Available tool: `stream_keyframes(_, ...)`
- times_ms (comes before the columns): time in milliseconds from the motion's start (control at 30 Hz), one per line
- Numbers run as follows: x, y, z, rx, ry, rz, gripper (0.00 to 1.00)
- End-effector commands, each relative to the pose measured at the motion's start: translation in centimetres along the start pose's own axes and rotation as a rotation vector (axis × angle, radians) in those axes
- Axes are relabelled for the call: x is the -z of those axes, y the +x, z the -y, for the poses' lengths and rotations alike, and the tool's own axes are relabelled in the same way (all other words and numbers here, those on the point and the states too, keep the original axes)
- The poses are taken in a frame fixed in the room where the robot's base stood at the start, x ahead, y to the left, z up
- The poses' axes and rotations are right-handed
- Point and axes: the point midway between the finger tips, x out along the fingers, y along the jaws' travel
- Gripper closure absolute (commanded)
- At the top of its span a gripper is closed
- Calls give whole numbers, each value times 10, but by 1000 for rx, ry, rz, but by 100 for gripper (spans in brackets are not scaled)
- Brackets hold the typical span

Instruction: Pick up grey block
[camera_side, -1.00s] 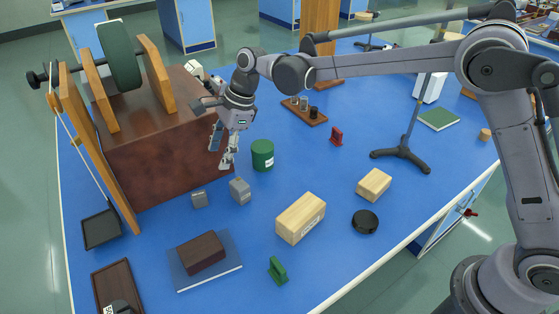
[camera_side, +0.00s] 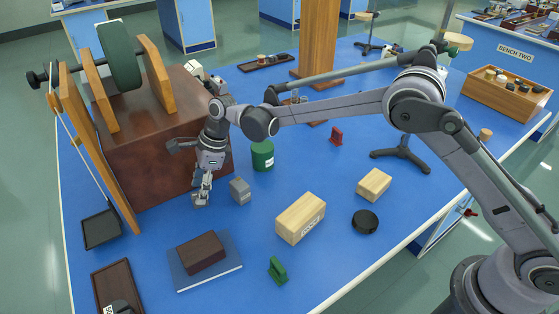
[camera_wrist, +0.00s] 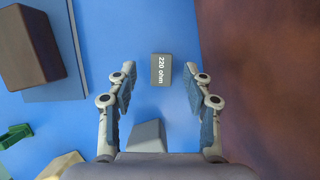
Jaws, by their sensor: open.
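A small grey block (camera_wrist: 161,70) labelled "220 ohm" lies on the blue bench, between and just beyond my fingertips in the wrist view. A larger grey block (camera_wrist: 147,135) stands nearer the gripper's palm there, and in the side view this larger block (camera_side: 240,190) is right of the gripper. My gripper (camera_wrist: 160,90) is open and empty, with one finger to each side of the small block. In the side view my gripper (camera_side: 202,197) points down over the small block and mostly hides it. I cannot tell the exact height gap.
A big brown box (camera_side: 150,165) rises close left of the gripper, and fills the right of the wrist view (camera_wrist: 265,70). A green can (camera_side: 262,154) stands right. A dark brown block (camera_side: 201,254) lies on a blue book (camera_side: 230,271) in front. A wooden block (camera_side: 300,217) lies farther right.

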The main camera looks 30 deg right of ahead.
Motion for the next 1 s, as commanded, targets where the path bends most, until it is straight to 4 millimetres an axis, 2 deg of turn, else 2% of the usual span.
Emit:
stream_keyframes(100,-1,18,2,0,-1,0,49)
stream_keyframes(233,-1,32,1,0,-1,0,49)
stream_keyframes(533,-1,37,1,0,0,0,49)
stream_keyframes(567,-1,37,1,0,-1,0,52)
stream_keyframes(733,-1,37,1,0,0,0,100)
stream_keyframes(1000,-1,36,1,0,0,0,100)
